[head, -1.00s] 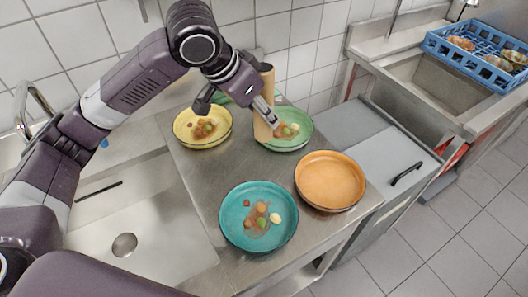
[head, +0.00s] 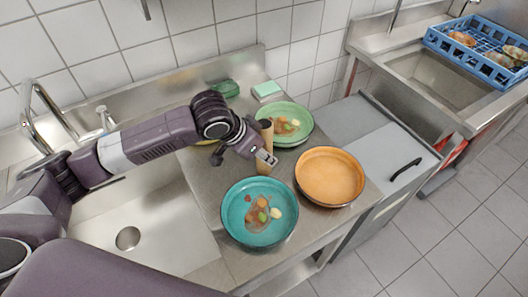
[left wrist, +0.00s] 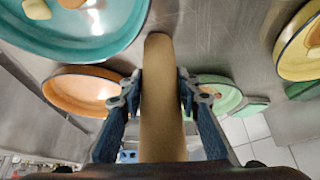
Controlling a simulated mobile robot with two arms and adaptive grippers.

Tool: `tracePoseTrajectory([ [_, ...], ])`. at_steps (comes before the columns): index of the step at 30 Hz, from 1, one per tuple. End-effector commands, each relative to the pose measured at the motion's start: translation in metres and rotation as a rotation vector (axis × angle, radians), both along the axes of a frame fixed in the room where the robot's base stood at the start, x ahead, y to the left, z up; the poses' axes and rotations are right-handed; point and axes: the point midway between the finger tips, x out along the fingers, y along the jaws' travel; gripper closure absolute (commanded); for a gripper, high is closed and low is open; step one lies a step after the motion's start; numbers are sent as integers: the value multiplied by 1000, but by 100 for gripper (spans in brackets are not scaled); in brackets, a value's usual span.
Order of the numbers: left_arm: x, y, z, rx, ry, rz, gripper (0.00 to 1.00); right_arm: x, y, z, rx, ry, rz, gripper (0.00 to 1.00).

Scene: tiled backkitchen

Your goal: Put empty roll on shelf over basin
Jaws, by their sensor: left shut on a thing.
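The empty roll (head: 266,131) is a plain brown cardboard tube. My left gripper (head: 268,158) is shut on it and holds it roughly upright over the steel counter, between the teal and green plates. In the left wrist view the roll (left wrist: 163,100) runs between the two fingers, its end pointing at the counter. I cannot tell whether the roll touches the counter. The steel basin (head: 165,215) with its drain lies to the left, under my left arm. No shelf over it shows in these frames. My right gripper is not in view.
A teal plate with food scraps (head: 236,228), an empty orange plate (head: 330,177) and a green plate (head: 303,130) surround the roll. A yellow dish is mostly hidden behind my arm. A sponge (head: 267,90) lies by the wall. The tap (head: 38,110) stands behind the basin.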

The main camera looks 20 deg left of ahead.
Motion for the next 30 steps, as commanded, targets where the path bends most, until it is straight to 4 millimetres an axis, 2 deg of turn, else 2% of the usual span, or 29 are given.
tracePoseTrajectory([
  [8, 0, 0, -2, -1, 0, 0, 90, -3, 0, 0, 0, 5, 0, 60],
  [9, 0, 0, -2, 0, 0, 0, 66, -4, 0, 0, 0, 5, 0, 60],
  [13, 0, 0, -2, 0, 0, 0, 52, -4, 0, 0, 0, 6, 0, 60],
  [23, 0, 0, 1, 0, -1, -1, 52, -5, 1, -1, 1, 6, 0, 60],
  [26, -3, 3, 10, 1, -2, 0, 52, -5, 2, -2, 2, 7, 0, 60],
  [30, -14, 10, 33, 1, -6, -1, 52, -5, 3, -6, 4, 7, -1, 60],
])
